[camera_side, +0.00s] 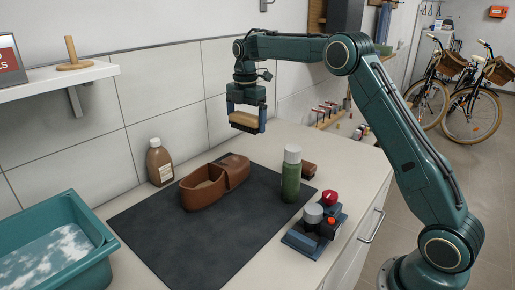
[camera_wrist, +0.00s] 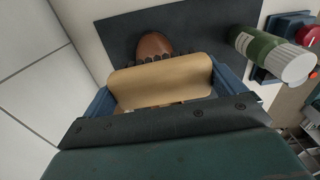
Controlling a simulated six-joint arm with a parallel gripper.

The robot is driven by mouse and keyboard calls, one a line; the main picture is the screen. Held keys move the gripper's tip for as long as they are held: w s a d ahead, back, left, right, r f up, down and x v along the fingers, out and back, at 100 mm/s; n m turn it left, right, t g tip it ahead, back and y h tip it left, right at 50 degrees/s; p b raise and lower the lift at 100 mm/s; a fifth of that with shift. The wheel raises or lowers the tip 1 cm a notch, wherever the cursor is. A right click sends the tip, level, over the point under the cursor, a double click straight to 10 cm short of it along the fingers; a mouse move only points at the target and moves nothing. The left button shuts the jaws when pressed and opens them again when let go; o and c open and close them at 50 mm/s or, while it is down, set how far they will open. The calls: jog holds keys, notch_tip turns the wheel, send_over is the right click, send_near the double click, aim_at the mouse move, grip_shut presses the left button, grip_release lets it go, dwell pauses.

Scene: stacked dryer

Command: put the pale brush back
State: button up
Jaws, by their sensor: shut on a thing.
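The pale brush (camera_side: 243,117) has a light wooden body and a dark lower side. My gripper (camera_side: 246,125) is shut on it, with a blue finger at each end, and holds it in the air above and behind the mat. In the wrist view the pale brush (camera_wrist: 160,84) spans the space between the blue fingers of my gripper (camera_wrist: 165,96). A small dark brown brush (camera_side: 309,169) lies by the mat's right edge, behind the green bottle (camera_side: 291,178). I cannot tell which spot is the pale brush's place.
A brown shoe (camera_side: 203,190) rests on the dark mat (camera_side: 190,245). A brown bottle (camera_side: 159,163) stands behind it. A teal basin (camera_side: 85,270) of water is at the left. A rack (camera_side: 325,118) stands at the back.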

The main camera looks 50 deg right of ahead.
notch_tip(320, 180, up, 4)
jog(key=f, duration=0.1)
send_over(262, 161)
jog(key=a, duration=0.2)
jog(key=shift+w+d+r+m, duration=0.1)
jog(key=shift+d+r+m, duration=0.05)
jog(key=shift+d+r, duration=0.3)
jog(key=shift+d+r+m, duration=0.15)
jog(key=shift+d+r, duration=0.05)
jog(key=shift+d, duration=0.35)
jog(key=shift+f, duration=0.1)
notch_tip(262, 161, down, 20)
jog(key=shift+r, duration=0.1)
dwell(0.4)
jog(key=o, duration=0.6)
